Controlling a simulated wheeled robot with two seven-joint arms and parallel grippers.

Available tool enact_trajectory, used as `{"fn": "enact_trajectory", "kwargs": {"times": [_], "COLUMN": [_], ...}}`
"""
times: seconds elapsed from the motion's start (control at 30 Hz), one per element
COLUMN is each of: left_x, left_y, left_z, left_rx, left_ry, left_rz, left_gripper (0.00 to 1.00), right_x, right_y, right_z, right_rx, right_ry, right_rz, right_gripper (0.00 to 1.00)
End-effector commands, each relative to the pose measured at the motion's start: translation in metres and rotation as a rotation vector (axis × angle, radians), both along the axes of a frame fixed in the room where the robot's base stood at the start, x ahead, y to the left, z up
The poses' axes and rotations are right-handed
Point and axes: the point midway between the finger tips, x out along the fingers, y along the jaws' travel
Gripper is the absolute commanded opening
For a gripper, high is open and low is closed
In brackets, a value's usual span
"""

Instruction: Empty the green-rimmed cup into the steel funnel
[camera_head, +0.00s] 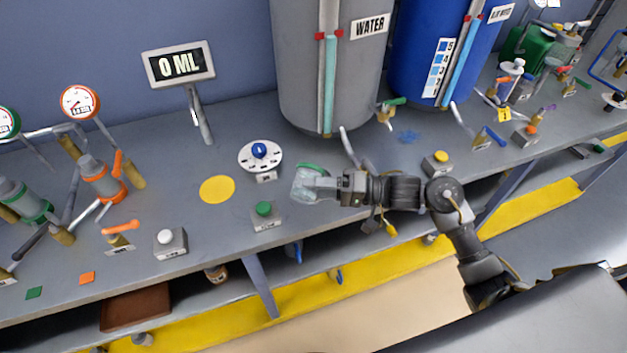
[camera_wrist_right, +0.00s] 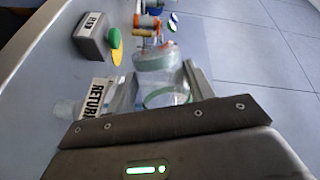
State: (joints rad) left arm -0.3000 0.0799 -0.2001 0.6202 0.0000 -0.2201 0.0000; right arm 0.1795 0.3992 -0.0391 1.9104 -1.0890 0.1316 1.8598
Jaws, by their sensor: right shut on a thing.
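The clear cup with a green rim (camera_head: 306,185) is in my right gripper (camera_head: 322,186), above the bench near its front edge. Its rim faces up in the head view, and any tilt is hard to judge. In the right wrist view the fingers (camera_wrist_right: 160,80) stand on either side of clear walls, and a green ring (camera_wrist_right: 166,97) shows between them. I cannot tell how much liquid the cup holds. I cannot make out the steel funnel in either view. My left gripper is not in view.
A display reading 0 ML (camera_head: 180,64) stands at the back left. The grey WATER tank (camera_head: 325,90) and a blue tank (camera_head: 415,60) stand behind the cup. A green button box (camera_head: 265,214), a dial (camera_head: 260,157) and a yellow disc (camera_head: 217,189) are left of it.

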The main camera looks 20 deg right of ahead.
Motion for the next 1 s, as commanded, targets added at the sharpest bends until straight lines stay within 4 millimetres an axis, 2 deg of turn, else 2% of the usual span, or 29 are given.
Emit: {"fn": "enact_trajectory", "kwargs": {"times": [1.0], "left_x": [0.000], "left_y": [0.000], "left_z": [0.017], "left_rx": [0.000], "left_ry": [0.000], "left_rz": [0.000], "left_gripper": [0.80], "right_x": [0.008], "right_y": [-0.005], "right_z": [-0.004], "right_rx": [0.060], "right_ry": [0.094], "right_rz": [0.001], "right_gripper": [0.29]}}
